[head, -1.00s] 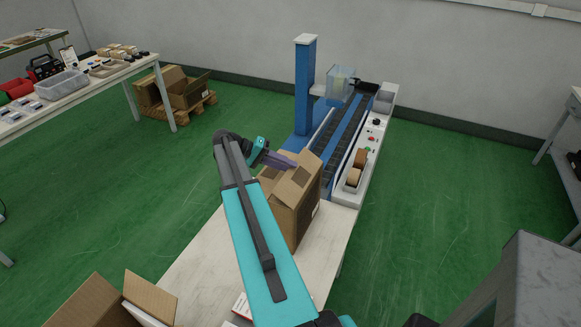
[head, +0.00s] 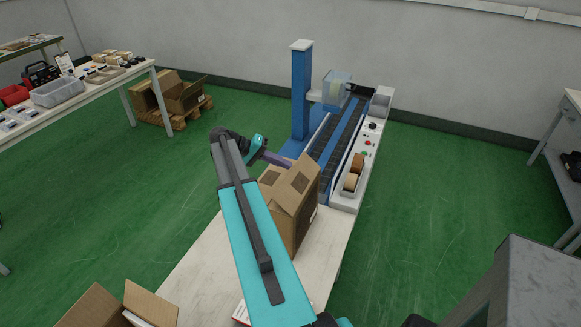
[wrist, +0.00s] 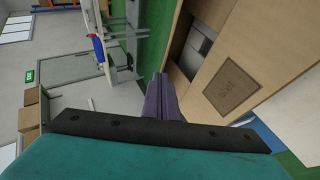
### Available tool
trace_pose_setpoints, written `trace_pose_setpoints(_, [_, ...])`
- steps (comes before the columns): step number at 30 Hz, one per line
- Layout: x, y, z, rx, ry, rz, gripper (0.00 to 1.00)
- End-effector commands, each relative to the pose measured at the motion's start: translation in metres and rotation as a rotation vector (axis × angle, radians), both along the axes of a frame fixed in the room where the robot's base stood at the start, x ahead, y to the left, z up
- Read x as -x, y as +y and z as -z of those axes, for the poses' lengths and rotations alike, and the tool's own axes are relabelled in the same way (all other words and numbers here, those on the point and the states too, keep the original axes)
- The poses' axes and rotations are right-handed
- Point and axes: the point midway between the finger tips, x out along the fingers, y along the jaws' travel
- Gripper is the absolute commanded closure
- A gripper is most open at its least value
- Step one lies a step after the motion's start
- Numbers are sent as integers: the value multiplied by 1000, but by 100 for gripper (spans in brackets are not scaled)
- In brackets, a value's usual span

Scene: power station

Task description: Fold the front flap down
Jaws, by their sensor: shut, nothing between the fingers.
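The cardboard box (head: 296,224) stands on the pale table beside the conveyor. Which flap is the front one is unclear.
The blue taping machine with its conveyor (head: 338,135) stands just behind the box. Another open box (head: 110,305) is at the lower left. Bare tabletop (head: 205,255) lies left of the box. My arm hides part of the table.

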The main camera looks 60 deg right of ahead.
Motion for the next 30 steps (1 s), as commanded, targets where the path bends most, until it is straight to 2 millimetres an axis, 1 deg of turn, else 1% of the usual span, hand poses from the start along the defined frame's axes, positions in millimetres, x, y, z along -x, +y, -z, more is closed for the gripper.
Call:
trace_pose_setpoints(1, [2, -5, -9, -5, -11, -11, 100])
trace_pose_setpoints(4, [1, -13, -19, -14, -32, -40, 100])
trace_pose_setpoints(6, [7, -14, -11, -56, -40, -42, 100])
trace_pose_setpoints(15, [31, -17, -3, -260, -92, -73, 100])
trace_pose_setpoints(23, [54, -18, 0, -470, -173, -149, 100])
trace_pose_setpoints(30, [69, -17, -1, -645, -275, -264, 100])
